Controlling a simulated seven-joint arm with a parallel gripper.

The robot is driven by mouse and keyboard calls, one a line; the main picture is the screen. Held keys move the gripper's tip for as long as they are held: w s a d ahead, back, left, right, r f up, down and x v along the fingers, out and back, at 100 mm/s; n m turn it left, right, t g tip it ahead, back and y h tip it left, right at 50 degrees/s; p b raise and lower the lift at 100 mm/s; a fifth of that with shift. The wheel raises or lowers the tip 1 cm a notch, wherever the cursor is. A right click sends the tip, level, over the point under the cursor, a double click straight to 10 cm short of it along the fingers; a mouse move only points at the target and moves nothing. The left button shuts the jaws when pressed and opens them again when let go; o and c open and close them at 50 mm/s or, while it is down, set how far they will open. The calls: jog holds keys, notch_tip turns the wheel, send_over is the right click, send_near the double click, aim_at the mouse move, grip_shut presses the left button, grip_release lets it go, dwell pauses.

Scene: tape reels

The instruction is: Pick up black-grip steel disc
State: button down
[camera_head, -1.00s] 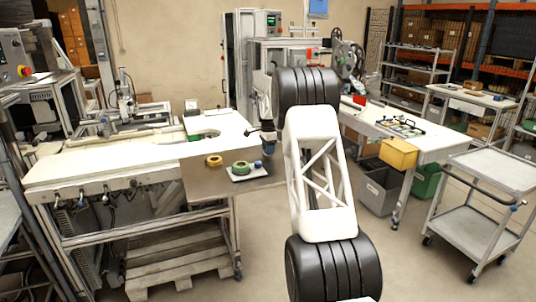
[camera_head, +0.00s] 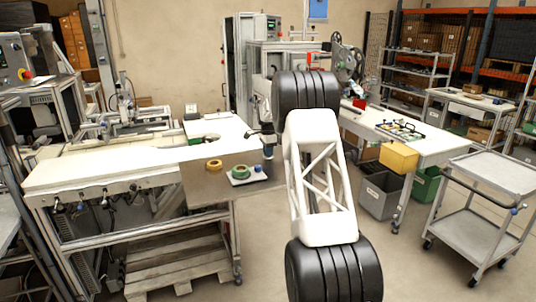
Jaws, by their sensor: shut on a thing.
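My gripper (camera_head: 268,152) is small in the view and hangs just left of my large arm links, over the right end of the table. It points down and is shut on a small dark thing, too small to identify for certain as the black-grip steel disc. No steel disc with a black grip can be clearly made out elsewhere. Below and left of my gripper, a pale tray (camera_head: 236,181) bears a green tape roll (camera_head: 240,172) and a small blue thing (camera_head: 258,168).
The long white table (camera_head: 110,165) has a brown-grey right end. Machinery stands along its back. At right are another table (camera_head: 440,142) with parts, a yellow bin (camera_head: 398,157), grey and green crates, and a metal cart (camera_head: 490,172). Open floor lies between.

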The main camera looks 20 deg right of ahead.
jog(key=shift+r, duration=1.55)
jog(key=shift+s+a+r, duration=0.25)
jog(key=shift+s+a, duration=0.4)
jog(key=shift+s, duration=1.95)
jog(key=shift+s+a+r, duration=0.2)
jog(key=shift+s+a, duration=0.5)
jog(key=shift+s, duration=1.85)
jog(key=shift+s+a+r, duration=0.25)
jog(key=shift+s+a, duration=0.4)
jog(key=shift+s, duration=1.95)
jog(key=shift+a, duration=0.1)
jog(key=shift+s+a+r, duration=0.25)
jog(key=shift+s+a, duration=0.05)
jog(key=shift+a, duration=0.1)
jog(key=s+a+r, duration=0.4)
jog(key=s+a, duration=0.8)
jog(key=a, duration=0.1)
jog(key=shift+a, duration=0.35)
jog(key=shift+w+r, duration=0.1)
jog(key=shift+w+d+f, duration=0.25)
jog(key=shift+w+d, duration=0.05)
jog(key=shift+w, duration=2.35)
jog(key=shift+w+d+f, duration=0.25)
jog(key=shift+w+d, duration=0.05)
jog(key=shift+w, duration=2.3)
jog(key=shift+w+d+f, duration=0.25)
jog(key=shift+w+d, duration=0.05)
jog(key=shift+w, duration=2.35)
